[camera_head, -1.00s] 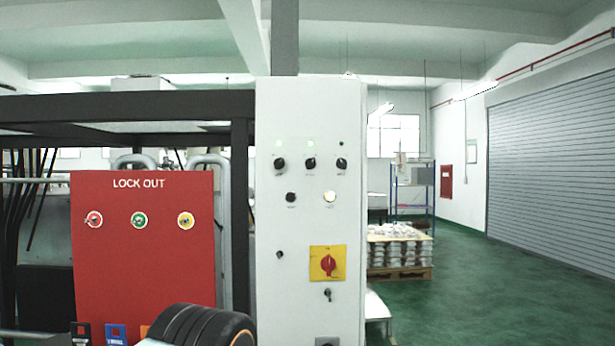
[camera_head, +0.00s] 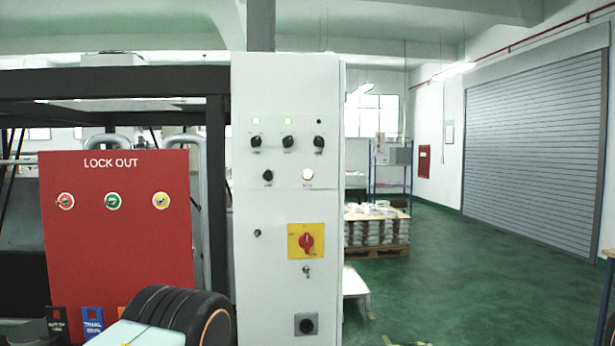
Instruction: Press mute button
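A tall white control panel (camera_head: 278,240) stands upright near the middle of the view. It carries three dark knobs in an upper row, such as the middle knob (camera_head: 288,142). Below them are a black button (camera_head: 267,176) and a lit white button (camera_head: 308,175). Their labels are too small to read, so I cannot tell which control is the mute button. A red rotary switch (camera_head: 306,241) sits on a yellow plate lower down. A dark, orange-ringed joint of my own arm (camera_head: 178,312) shows at the bottom left, in front of the panel's lower left side. Neither gripper is in view.
A red LOCK OUT box (camera_head: 115,240) with three round locks stands left of the panel, under a black frame (camera_head: 216,200). A loaded pallet (camera_head: 378,250) and blue rack (camera_head: 390,165) stand behind right. Green floor (camera_head: 450,270) is open toward the shutter (camera_head: 535,150).

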